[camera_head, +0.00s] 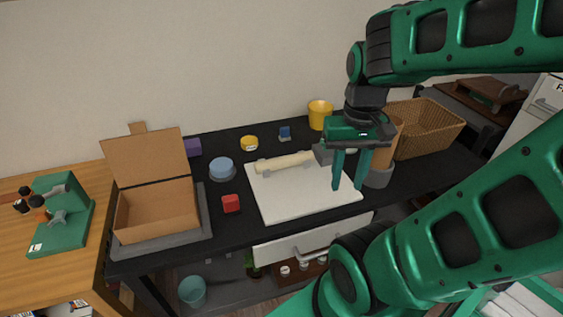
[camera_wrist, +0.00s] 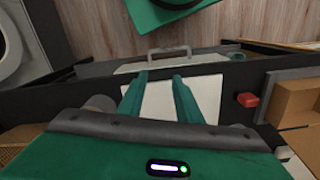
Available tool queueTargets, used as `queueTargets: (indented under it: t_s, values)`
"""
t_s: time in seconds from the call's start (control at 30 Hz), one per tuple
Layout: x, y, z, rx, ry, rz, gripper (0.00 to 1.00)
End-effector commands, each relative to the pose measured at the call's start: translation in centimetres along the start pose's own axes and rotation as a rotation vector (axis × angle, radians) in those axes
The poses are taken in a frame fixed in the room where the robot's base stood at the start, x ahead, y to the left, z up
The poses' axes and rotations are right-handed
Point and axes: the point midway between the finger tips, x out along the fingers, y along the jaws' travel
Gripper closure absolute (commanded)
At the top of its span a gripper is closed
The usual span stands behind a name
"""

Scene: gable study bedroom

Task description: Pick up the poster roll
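A cream roll (camera_head: 285,162), which looks like the poster roll, lies on its side on the white board (camera_head: 300,196) on the black desk. My gripper (camera_head: 348,186) points down over the right part of the board, to the right of the roll. Its two fingers are apart with nothing between them. In the wrist view my gripper (camera_wrist: 160,77) shows both fingers spread, with the white board (camera_wrist: 158,102) behind them. The roll does not show there; the gripper body may hide it.
A brown cylinder (camera_head: 384,158) stands in a grey base close right of my gripper. A wicker basket (camera_head: 430,128) and yellow cup (camera_head: 320,114) are behind. A red block (camera_head: 231,203), blue round container (camera_head: 222,169) and open cardboard box (camera_head: 155,212) stand left.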

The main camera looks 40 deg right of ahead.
Motion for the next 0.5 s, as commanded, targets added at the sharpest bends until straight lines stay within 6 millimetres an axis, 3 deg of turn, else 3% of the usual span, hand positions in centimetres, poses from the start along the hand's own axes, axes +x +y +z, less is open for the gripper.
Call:
queueTargets:
  t_s: [0.1, 0.23, 0.37, 0.5]
  values:
    - [-0.5, 0.5, 0.7, -0.021, 0.014, -0.006, 0.6]
    - [-0.8, -0.2, -1.1, -0.154, 0.027, 0.005, 0.6]
    - [-1.0, -1.7, -5.0, -0.437, 0.05, 0.025, 0.6]
    - [-0.7, -4.2, -10.1, -0.823, 0.08, 0.052, 0.6]
